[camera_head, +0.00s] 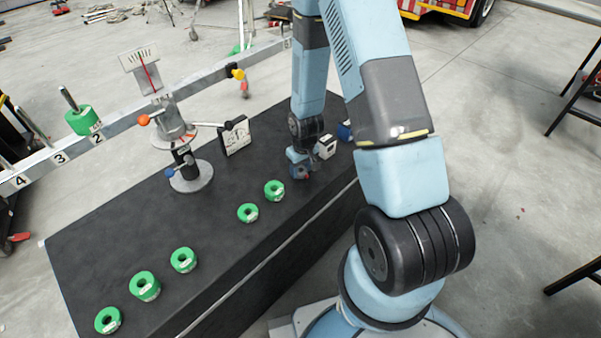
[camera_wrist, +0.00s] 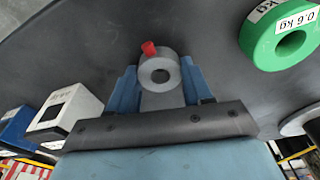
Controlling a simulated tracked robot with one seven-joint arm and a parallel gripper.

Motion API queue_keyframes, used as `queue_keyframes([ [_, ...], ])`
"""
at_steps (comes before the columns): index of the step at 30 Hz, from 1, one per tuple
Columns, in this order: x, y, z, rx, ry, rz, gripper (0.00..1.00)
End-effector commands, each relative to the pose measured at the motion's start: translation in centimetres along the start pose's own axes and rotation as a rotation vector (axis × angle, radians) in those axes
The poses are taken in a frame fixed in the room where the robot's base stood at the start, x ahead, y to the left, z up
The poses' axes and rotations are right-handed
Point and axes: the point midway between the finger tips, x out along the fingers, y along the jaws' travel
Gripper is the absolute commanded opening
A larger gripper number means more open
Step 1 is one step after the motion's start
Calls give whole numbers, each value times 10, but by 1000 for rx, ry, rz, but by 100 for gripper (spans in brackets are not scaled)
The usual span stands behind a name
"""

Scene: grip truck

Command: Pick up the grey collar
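The grey collar (camera_wrist: 143,78) is a short ring with a dark central hole and a red screw at its upper left. In the wrist view it sits between the two blue fingers of my gripper (camera_wrist: 160,85). The fingers flank it closely on both sides; I cannot tell whether they press on it. In the head view my gripper (camera_head: 300,168) is low over the black bench top. There the collar is mostly hidden, with only a small red spot showing by the fingers.
Several green ring weights, including one (camera_head: 274,190) close to my gripper, lie on the black bench (camera_head: 215,225). A white block (camera_head: 326,146) and a blue block (camera_head: 345,131) stand just beyond it. A balance beam (camera_head: 120,122) on a stand and a dial box (camera_head: 235,136) are to the left.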

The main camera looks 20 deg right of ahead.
Motion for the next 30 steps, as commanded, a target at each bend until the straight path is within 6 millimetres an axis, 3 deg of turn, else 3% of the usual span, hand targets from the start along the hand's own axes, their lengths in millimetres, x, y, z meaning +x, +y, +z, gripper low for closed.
queue_keyframes([
  [2, 0, 0, 0, 0, 0, 0, 39],
  [12, 0, 0, 0, 0, 0, 0, 6],
  [23, -5, 0, -1, 0, 1, 0, 5],
  [30, -33, 0, -5, -1, 5, 1, 5],
])
